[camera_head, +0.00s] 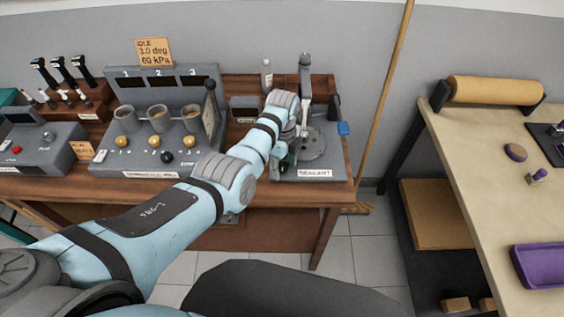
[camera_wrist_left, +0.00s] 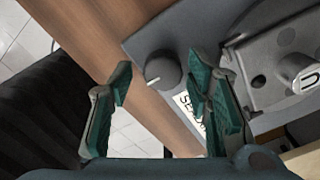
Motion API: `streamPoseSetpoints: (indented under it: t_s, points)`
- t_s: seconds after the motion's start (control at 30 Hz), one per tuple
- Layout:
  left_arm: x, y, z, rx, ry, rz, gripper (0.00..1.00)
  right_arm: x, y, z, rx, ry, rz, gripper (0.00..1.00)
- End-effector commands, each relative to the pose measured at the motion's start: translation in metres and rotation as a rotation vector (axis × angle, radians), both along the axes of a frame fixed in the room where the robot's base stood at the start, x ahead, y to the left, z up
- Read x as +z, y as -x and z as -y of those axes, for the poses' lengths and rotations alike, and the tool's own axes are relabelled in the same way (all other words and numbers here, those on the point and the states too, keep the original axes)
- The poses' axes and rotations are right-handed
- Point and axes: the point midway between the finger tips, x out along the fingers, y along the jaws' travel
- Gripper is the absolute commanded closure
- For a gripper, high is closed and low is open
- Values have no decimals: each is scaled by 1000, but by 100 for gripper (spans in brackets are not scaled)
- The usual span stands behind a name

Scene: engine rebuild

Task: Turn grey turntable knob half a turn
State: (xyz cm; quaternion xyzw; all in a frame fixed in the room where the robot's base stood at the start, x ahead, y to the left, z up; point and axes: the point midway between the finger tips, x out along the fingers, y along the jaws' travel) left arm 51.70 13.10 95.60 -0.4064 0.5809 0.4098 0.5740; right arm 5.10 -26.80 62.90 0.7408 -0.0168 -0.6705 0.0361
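The grey knob (camera_wrist_left: 163,70), round with a pale pointer line, sits at the edge of the grey sealant station in the left wrist view, beside the white label (camera_wrist_left: 190,111). In the head view the arm and gripper hide the knob. The round grey turntable (camera_head: 311,147) shows on the station in the head view. My left gripper (camera_wrist_left: 159,76) is open, one finger on either side of the knob in the picture; contact cannot be told. In the head view the gripper (camera_head: 283,154) points down at the station's left side. My right gripper is out of view.
A grey upright post (camera_head: 305,75) stands behind the turntable, and a bottle (camera_head: 267,77) at the back. The three-cup station (camera_head: 135,165) is left of my arm. The wooden bench edge (camera_head: 330,194) is close in front. A grey plate with holes (camera_wrist_left: 262,82) lies right of the fingers.

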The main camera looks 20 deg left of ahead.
Motion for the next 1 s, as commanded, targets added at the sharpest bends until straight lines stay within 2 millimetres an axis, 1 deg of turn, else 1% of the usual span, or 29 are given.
streamPoseSetpoints:
  t_s: [0.27,0.37,0.47,0.6,0.73,0.83,0.9,1.0]
  points:
    - [2,-2,-1,2,-1,7,50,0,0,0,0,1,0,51]
    - [9,-3,-1,2,-1,9,50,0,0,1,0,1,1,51]
    - [29,-4,0,2,0,14,50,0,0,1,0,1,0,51]
    - [68,-4,0,1,0,13,50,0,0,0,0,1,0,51]
    - [101,-3,0,1,-1,9,50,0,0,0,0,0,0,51]
    - [116,-3,0,1,-1,8,50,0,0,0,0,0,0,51]
    - [121,-2,0,1,-2,5,50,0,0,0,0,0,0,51]
    - [122,-2,0,1,-2,5,50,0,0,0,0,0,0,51]
